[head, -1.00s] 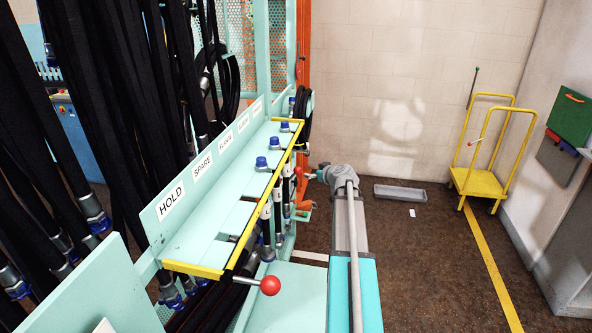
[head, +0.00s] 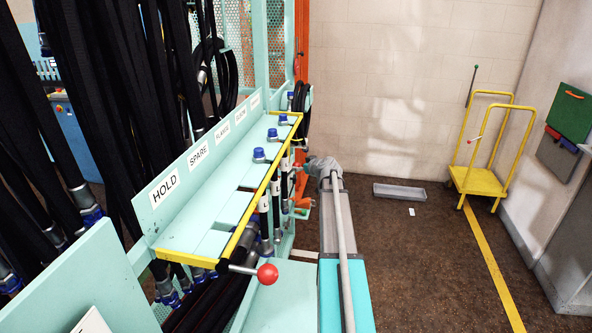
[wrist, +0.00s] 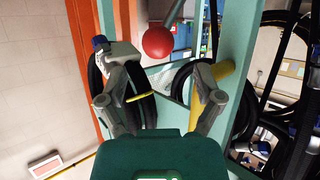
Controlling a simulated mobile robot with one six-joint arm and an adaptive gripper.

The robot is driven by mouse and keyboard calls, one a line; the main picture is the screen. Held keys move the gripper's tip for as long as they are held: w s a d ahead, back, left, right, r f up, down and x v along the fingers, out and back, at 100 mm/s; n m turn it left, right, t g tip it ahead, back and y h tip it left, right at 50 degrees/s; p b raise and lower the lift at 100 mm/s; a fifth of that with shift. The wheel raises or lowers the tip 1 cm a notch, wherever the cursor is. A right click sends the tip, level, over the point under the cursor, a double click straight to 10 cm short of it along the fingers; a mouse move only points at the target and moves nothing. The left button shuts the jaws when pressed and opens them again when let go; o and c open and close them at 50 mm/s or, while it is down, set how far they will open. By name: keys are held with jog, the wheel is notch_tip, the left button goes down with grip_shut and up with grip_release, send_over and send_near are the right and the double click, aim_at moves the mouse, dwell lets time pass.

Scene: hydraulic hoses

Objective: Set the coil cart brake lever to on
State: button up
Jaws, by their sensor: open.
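A lever with a red ball knob (wrist: 158,42) shows close up in the wrist view, just beyond my open fingers and not between them. Its metal rod rises to the upper right. My gripper (wrist: 160,92) is open and empty. In the head view my arm's wrist end (head: 322,166) is beside the far end of the hose rack, and the fingers are hidden. Another red-ball lever (head: 267,274) sticks out at the rack's near end. No label shows which is the brake.
The turquoise hose rack (head: 215,240) has a yellow edge, labels and blue-capped fittings. Black hoses hang at the left. A grey tray (head: 398,193) lies on the floor at the back. Open brown floor lies right of my arm.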

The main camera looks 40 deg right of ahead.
aim_at(298, 165)
jog(key=shift+b+x, duration=0.9)
jog(key=shift+x, duration=1.95)
jog(key=shift+s, duration=0.1)
grip_shut()
